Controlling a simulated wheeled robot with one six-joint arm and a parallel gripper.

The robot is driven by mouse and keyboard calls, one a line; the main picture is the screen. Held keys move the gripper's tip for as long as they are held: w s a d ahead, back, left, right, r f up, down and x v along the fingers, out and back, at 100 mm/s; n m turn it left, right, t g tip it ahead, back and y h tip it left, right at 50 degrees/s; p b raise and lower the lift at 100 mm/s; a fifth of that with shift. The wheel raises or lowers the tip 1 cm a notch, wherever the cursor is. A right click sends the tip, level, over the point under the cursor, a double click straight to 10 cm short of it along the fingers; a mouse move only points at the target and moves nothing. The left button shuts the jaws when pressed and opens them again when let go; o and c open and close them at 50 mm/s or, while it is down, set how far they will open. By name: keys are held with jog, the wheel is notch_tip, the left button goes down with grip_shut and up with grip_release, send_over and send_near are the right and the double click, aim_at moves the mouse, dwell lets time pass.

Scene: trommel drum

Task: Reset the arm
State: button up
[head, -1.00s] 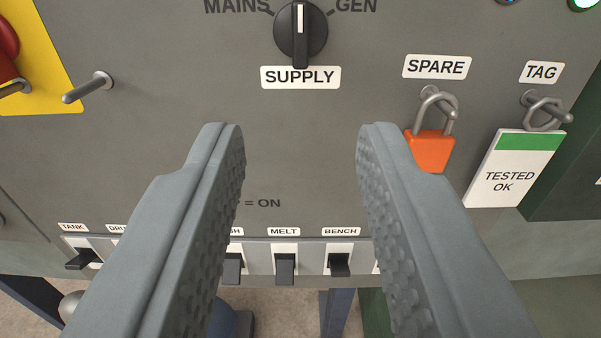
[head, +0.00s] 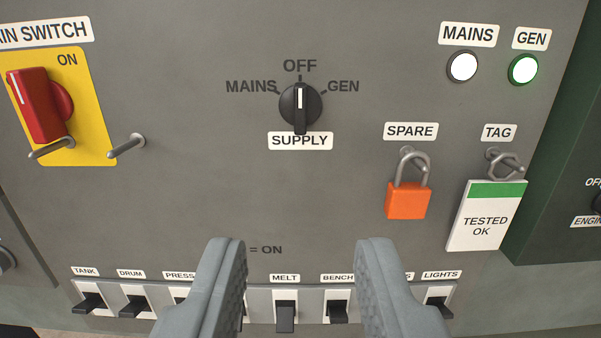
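My gripper (head: 300,246) is open and empty, its two grey fingers wide apart at the bottom of the head view. It stands in front of the grey panel (head: 230,190), below the black supply knob (head: 300,105). The knob's white mark points up at OFF. The fingers hide parts of the row of switches, and I cannot tell how far they are from the panel.
A red main switch (head: 40,105) on a yellow plate and a metal peg (head: 127,146) are at left. An orange padlock (head: 408,198) and a tag (head: 485,216) hang at right. Black switches (head: 286,316) line the bottom. MAINS (head: 462,67) and GEN (head: 523,69) lamps are at upper right.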

jog(key=s, duration=3.3)
jog(key=shift+s+r+g, duration=0.3)
jog(key=shift+s+r, duration=0.05)
jog(key=shift+r, duration=0.05)
